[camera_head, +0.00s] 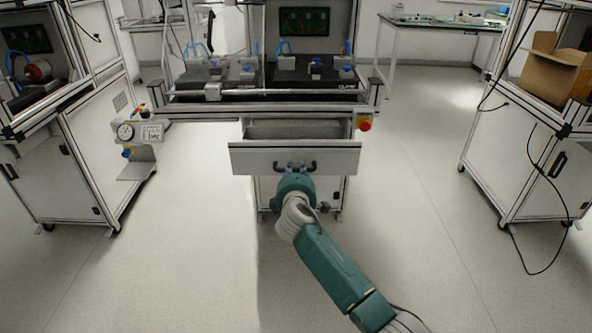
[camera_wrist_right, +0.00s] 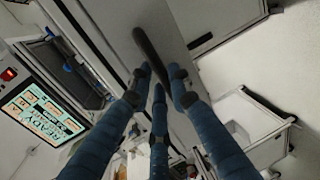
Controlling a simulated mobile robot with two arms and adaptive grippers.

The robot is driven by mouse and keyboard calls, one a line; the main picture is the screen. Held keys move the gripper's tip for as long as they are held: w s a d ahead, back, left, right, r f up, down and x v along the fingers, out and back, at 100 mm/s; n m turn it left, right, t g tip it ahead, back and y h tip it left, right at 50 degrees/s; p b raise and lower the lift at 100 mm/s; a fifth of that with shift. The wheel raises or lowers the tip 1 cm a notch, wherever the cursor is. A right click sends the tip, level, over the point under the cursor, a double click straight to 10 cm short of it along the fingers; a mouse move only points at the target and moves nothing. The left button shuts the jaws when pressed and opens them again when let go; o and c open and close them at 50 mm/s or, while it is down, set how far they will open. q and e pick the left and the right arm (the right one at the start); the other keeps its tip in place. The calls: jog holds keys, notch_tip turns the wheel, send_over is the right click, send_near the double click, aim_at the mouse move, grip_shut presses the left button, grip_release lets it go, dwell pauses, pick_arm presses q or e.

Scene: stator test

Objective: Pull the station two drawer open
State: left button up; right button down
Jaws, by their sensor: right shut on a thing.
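The station two drawer (camera_head: 250,158) is a white drawer under the middle bench in the head view. It stands partly out, and its grey inside (camera_head: 290,131) shows behind the front panel. Its dark handle (camera_head: 313,166) is at the middle of the front. My right gripper (camera_head: 295,168) is at the handle and shut on it. In the right wrist view the blue fingers of my right gripper (camera_wrist_right: 159,82) close around the dark handle bar (camera_wrist_right: 148,47). My left gripper is not in view.
The middle bench (camera_head: 262,97) carries black test fixtures, with a red emergency button (camera_head: 365,123) at its right corner. White cabinets stand at left (camera_head: 62,165) and right (camera_head: 520,165). A cardboard box (camera_head: 552,70) sits at right. The floor before the drawer is clear.

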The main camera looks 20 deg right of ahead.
jog(key=shift+s, duration=0.15)
jog(key=c, duration=1.6)
grip_release()
jog(key=shift+s+a, duration=0.1)
jog(key=v, duration=1.1)
jog(key=shift+s+a+r, duration=0.1)
jog(key=shift+s+a, duration=0.05)
jog(key=shift+s, duration=0.2)
